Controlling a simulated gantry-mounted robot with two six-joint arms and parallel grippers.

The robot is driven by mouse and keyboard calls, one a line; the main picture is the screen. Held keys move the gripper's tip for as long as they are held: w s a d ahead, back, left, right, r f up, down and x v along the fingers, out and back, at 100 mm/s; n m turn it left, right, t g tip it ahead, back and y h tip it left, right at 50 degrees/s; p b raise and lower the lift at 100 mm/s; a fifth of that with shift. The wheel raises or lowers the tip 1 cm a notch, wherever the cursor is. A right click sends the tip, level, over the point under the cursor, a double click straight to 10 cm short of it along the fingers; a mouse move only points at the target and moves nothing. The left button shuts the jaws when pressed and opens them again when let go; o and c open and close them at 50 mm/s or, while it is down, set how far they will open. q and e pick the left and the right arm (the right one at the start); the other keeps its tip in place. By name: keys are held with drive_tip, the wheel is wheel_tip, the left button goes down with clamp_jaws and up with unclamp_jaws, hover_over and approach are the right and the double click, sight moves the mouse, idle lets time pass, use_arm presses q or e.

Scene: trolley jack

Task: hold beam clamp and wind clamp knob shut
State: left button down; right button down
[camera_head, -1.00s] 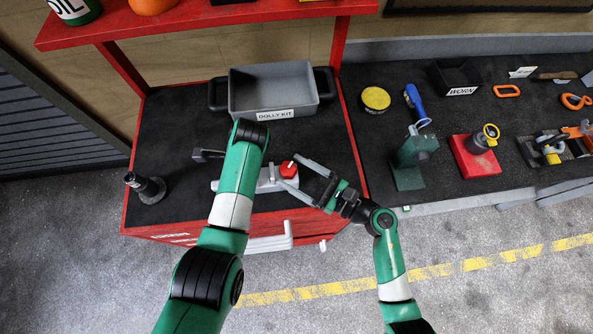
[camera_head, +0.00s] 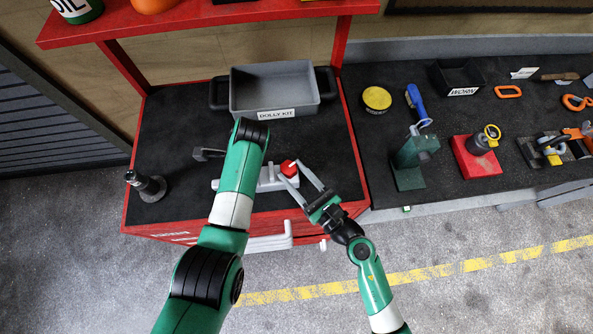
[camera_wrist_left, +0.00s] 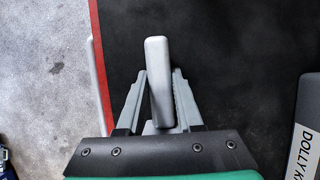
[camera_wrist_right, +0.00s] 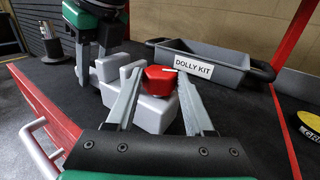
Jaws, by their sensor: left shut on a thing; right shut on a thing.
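The pale grey beam clamp (camera_head: 267,184) lies on the black top of the red cabinet, its red knob (camera_head: 288,168) at its right end. My left gripper (camera_wrist_left: 160,78) is shut on a grey bar of the clamp (camera_wrist_left: 160,60) in the left wrist view; my left arm hides this grip in the head view. My right gripper (camera_head: 294,173) has its fingers on either side of the red knob and is shut on it. The right wrist view shows the knob (camera_wrist_right: 160,80) between the fingers, above the clamp's stepped grey body (camera_wrist_right: 150,112).
A grey DOLLY KIT tray (camera_head: 275,92) stands behind the clamp. A dark cylindrical part (camera_head: 147,188) stands at the cabinet's left. The right bench holds a yellow round tin (camera_head: 376,98), a green vise-like tool (camera_head: 412,158) and a red block (camera_head: 475,157).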

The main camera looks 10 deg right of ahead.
drive_tip(key=shift+s+a+f+m+t+h, duration=0.1)
drive_tip(key=shift+s+f+m+t+h, duration=0.05)
drive_tip(key=shift+m+t+h, duration=0.55)
drive_tip(key=shift+c, duration=1.4)
unclamp_jaws()
drive_tip(key=shift+g, duration=0.3)
